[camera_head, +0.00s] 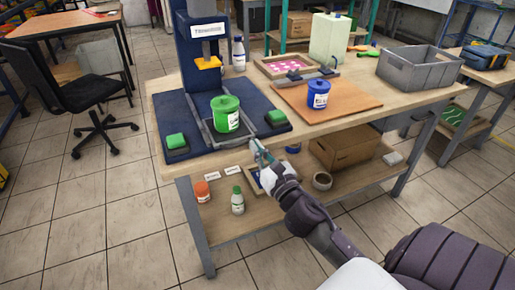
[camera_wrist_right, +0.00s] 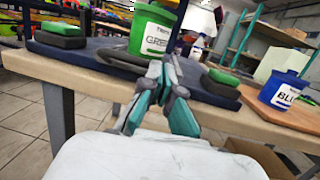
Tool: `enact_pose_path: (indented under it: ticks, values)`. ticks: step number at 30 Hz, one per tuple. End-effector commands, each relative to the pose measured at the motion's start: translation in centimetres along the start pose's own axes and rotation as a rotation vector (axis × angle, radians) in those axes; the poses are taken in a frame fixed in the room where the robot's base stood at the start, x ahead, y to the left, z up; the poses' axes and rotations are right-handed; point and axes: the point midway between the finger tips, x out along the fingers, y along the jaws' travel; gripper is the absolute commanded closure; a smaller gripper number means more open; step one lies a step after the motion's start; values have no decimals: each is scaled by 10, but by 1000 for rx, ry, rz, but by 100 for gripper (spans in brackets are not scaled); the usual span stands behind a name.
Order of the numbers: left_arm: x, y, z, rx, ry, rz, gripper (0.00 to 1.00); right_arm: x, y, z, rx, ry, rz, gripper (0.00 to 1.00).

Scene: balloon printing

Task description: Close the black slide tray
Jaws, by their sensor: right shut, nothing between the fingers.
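The black slide tray (camera_head: 208,138) lies on the blue base of the printing machine (camera_head: 200,75), its rim showing around a green can (camera_head: 226,114) that stands upright on it. In the right wrist view, a dark curved bar (camera_wrist_right: 122,60), which looks like the tray's front edge, passes just behind my fingers, below the green can (camera_wrist_right: 152,32). My right gripper (camera_head: 258,150) is shut and empty at the table's front edge, close to the tray's front. It also shows in the right wrist view (camera_wrist_right: 167,68). Contact with the tray cannot be told. My left gripper is out of view.
Two green-topped blocks, left (camera_head: 175,141) and right (camera_head: 276,117), flank the tray. A blue can (camera_head: 318,95) stands on an orange board (camera_head: 350,103) to the right. A grey crate (camera_head: 420,68) is at the far right. The lower shelf holds a cardboard box (camera_head: 345,148) and bottles.

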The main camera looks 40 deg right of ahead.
Motion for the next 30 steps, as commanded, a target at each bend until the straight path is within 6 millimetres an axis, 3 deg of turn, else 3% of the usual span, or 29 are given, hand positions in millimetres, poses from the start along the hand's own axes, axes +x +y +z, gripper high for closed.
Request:
enact_pose_path:
  ticks: [8,12,19,30]
  values:
    - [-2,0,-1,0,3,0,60,8,-1,-1,0,-1,0,100]
    - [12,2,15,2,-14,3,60,37,-4,-4,-2,-3,0,100]
    - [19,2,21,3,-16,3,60,76,-9,-13,-2,-2,0,100]
    - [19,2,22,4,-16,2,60,81,-9,-14,0,0,0,100]
